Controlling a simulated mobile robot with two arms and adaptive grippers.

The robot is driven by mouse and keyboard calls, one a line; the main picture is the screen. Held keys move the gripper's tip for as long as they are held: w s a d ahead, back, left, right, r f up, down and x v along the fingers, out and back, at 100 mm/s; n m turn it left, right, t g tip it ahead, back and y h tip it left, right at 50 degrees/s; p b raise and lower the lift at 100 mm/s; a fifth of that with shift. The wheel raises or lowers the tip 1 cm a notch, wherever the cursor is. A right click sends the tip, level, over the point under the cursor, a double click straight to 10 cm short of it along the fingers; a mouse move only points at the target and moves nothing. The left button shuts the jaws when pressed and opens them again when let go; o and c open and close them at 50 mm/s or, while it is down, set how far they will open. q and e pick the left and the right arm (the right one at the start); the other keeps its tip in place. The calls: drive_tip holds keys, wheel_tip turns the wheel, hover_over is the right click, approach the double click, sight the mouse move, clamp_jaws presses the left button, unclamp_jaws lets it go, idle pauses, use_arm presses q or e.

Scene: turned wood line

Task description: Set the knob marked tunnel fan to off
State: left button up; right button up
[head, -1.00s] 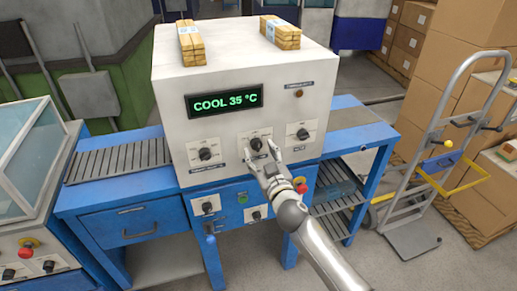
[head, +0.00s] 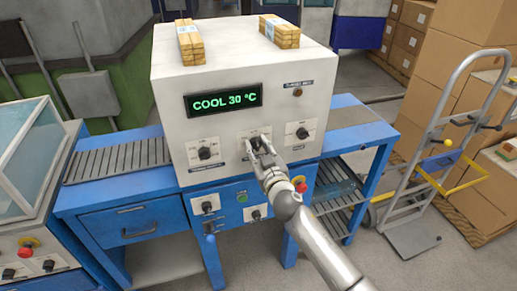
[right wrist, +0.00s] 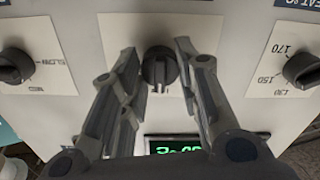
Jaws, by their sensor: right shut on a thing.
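The tunnel machine's front panel has a middle dark knob (head: 256,139) on a white plate; its label is too small to read, so I cannot confirm it is the tunnel fan knob. My right gripper (head: 258,150) is at this knob and shut on it. In the right wrist view, which is upside down, the two fingers (right wrist: 157,50) stand either side of the knob (right wrist: 159,69). The knob's exact setting cannot be read. The display (head: 224,100) reads COOL 30 °C. My left gripper is not in view.
A left knob (head: 205,153) and a right knob (head: 302,133) flank the middle one. Below are smaller knobs and a red button (head: 301,187) close to my right wrist. Wood bundles (head: 190,42) lie on top of the machine. A hand truck (head: 440,150) stands at right.

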drive_tip(key=shift+n, duration=0.3)
drive_tip(key=n, duration=0.5)
drive_tip(key=shift+n, duration=0.3)
drive_tip(key=n, duration=0.5)
drive_tip(key=shift+n, duration=0.3)
idle(0.3)
drive_tip(key=o, duration=1)
drive_tip(key=shift+o, duration=0.2)
drive_tip(key=v, duration=1.2)
